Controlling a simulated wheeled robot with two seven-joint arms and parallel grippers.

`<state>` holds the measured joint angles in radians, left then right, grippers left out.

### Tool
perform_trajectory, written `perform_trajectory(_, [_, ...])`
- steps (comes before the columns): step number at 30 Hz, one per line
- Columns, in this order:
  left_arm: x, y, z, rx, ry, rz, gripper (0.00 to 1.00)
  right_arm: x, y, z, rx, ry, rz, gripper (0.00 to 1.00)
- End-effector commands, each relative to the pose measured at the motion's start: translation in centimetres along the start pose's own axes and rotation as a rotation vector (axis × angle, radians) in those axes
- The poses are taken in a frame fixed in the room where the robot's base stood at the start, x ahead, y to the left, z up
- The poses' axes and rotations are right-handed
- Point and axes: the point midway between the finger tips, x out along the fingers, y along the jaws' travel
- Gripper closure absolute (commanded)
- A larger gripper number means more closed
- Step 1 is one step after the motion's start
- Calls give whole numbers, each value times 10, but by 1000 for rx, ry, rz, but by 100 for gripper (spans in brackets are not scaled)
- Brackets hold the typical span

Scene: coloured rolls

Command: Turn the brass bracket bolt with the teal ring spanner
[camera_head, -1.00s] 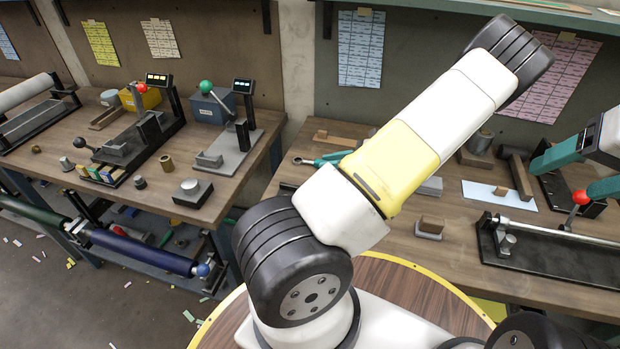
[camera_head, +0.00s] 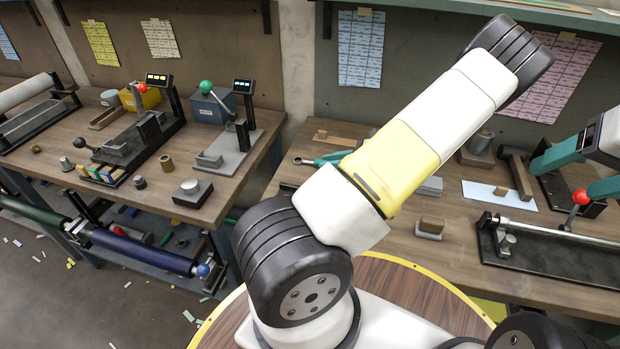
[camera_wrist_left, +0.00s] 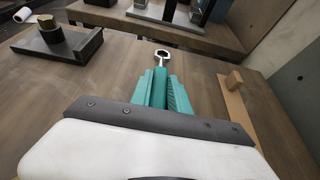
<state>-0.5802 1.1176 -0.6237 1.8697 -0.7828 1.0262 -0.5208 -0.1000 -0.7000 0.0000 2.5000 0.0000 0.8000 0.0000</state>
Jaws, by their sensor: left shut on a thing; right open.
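My left gripper (camera_wrist_left: 153,90) is shut on the teal ring spanner (camera_wrist_left: 161,77). The spanner's open metal ring points away from the fingers, above the bench. In the head view the metal ring of the spanner (camera_head: 301,161) shows left of my arm, which hides most of the gripper. A dark plate (camera_wrist_left: 80,50) carries a block with a brass-brown round piece (camera_wrist_left: 49,30), apart from the ring at upper left. This looks like the bracket bolt; its shape is unclear. My arm mostly hides that spot in the head view. My right gripper (camera_head: 562,180) is open at the right edge.
A wooden strip (camera_wrist_left: 235,103) with a small block lies right of the spanner in the wrist view. A black fixture with a metal rod (camera_head: 550,232) lies at the right of the bench. Another bench (camera_head: 100,195) with several fixtures stands left, across a gap.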

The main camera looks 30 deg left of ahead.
Motion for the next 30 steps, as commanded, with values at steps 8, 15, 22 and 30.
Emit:
perform_trajectory(8, [0,0,0,0,0,0,100,0,0,0,0,0,0,31])
perform_trajectory(15, [-1,0,3,-1,0,0,100,0,0,0,0,0,0,31])
perform_trajectory(22, [-10,0,24,-2,1,0,100,0,0,0,0,0,0,31])
perform_trajectory(30, [-20,0,48,-1,0,-1,100,0,0,0,0,0,0,31])
